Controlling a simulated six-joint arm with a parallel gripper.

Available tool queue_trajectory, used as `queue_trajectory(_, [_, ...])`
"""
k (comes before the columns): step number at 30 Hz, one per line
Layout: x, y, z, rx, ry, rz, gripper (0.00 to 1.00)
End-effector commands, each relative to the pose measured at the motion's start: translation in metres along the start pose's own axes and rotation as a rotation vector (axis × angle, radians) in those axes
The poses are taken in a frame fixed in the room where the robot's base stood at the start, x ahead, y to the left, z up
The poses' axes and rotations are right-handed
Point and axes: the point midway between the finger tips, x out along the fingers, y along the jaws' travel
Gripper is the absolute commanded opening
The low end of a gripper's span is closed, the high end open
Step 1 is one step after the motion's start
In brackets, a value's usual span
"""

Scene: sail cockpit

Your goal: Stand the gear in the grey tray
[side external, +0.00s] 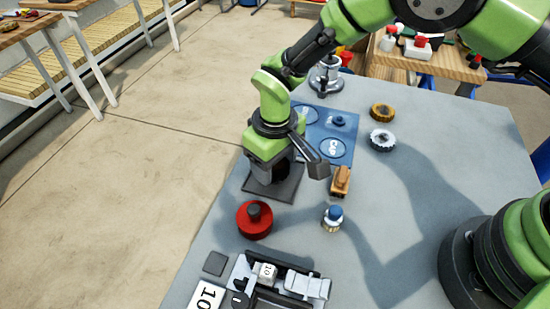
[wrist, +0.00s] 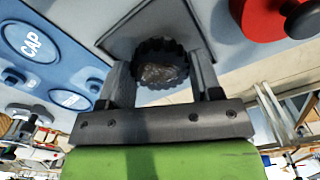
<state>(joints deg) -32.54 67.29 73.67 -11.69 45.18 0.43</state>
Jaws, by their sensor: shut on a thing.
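My gripper (side external: 280,166) is low over the grey tray (side external: 262,192), a flat dark square near the table's left edge. In the wrist view, a dark toothed gear (wrist: 163,66) sits between the two fingers of my gripper (wrist: 160,70), which are shut on it. The tray (wrist: 120,28) lies just beyond the gear there. I cannot tell whether the gear touches the tray. In the side view the gear is mostly hidden by my gripper.
A red knobbed disc (side external: 255,220) stands close in front of the tray. A blue mat (side external: 345,125) lies behind. A tan block (side external: 341,181) and a blue-topped part (side external: 332,217) stand to the right. A brass gear (side external: 382,112) and a silver gear (side external: 383,139) lie farther back.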

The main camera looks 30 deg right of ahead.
Motion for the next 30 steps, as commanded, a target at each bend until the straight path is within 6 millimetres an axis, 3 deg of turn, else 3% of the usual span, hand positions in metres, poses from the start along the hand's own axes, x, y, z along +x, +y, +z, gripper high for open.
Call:
queue_trajectory(13, [0.009, 0.000, 0.000, 0.000, 0.000, 0.000, 0.30])
queue_trajectory(14, [0.009, 0.000, 0.000, 0.000, 0.000, 0.000, 0.61])
queue_trajectory(15, [0.009, 0.000, 0.000, 0.000, 0.001, 0.000, 0.69])
queue_trajectory(24, [0.008, 0.000, 0.000, 0.000, 0.000, 0.000, 0.69])
queue_trajectory(30, [-0.007, 0.000, -0.001, 0.001, 0.001, 0.000, 0.69])
